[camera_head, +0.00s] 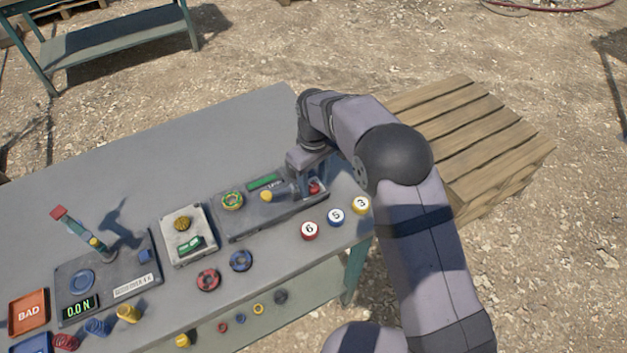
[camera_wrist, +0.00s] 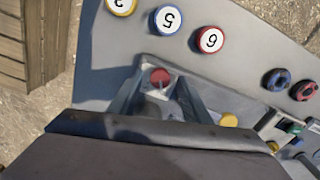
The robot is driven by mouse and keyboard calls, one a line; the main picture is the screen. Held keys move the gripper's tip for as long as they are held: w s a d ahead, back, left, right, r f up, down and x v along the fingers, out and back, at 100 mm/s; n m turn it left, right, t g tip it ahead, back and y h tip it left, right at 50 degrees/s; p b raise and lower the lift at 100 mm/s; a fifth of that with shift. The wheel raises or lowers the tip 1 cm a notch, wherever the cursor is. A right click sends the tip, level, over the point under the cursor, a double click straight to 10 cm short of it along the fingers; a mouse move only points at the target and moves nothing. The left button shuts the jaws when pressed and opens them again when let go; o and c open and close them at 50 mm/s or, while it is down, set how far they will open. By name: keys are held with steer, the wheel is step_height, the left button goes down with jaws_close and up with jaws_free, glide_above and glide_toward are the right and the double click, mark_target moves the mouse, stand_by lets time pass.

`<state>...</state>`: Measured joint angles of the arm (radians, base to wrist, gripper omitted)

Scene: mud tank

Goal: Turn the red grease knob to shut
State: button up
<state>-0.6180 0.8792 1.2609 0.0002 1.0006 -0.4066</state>
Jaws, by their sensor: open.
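The red knob (camera_head: 314,188) sits at the right end of a grey panel (camera_head: 240,228) on the bench. In the wrist view the red knob (camera_wrist: 160,77) shows as a round top with a pale mark below it. My gripper (camera_head: 311,184) is open over that end of the panel. In the wrist view one finger of my gripper (camera_wrist: 158,88) is on each side of the knob, with gaps between. I cannot tell how far the fingertips are above the panel. My gripper partly hides the knob in the head view.
The panel also holds a green-and-yellow ring (camera_head: 232,201) and a yellow knob (camera_head: 266,196). Numbered discs, including a red-rimmed 6 (camera_head: 309,231), lie along the bench's front edge near my gripper. A wooden pallet stack (camera_head: 470,135) stands right of the bench. The bench's back is clear.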

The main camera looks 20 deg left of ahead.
mark_target(316, 186)
steer(key=shift+r+b, duration=1.05)
steer(key=shift+r, duration=2.55)
steer(key=shift+d, duration=0.35)
steer(key=s+d+m, duration=0.3)
steer(key=d, duration=0.7)
steer(key=s+d+m, duration=0.3)
steer(key=d, duration=0.6)
steer(key=s+d+f+m, duration=0.3)
steer(key=s+d+m, duration=0.2)
steer(key=s+d, duration=0.6)
steer(key=s, duration=0.3)
steer(key=shift+s+m, duration=0.4)
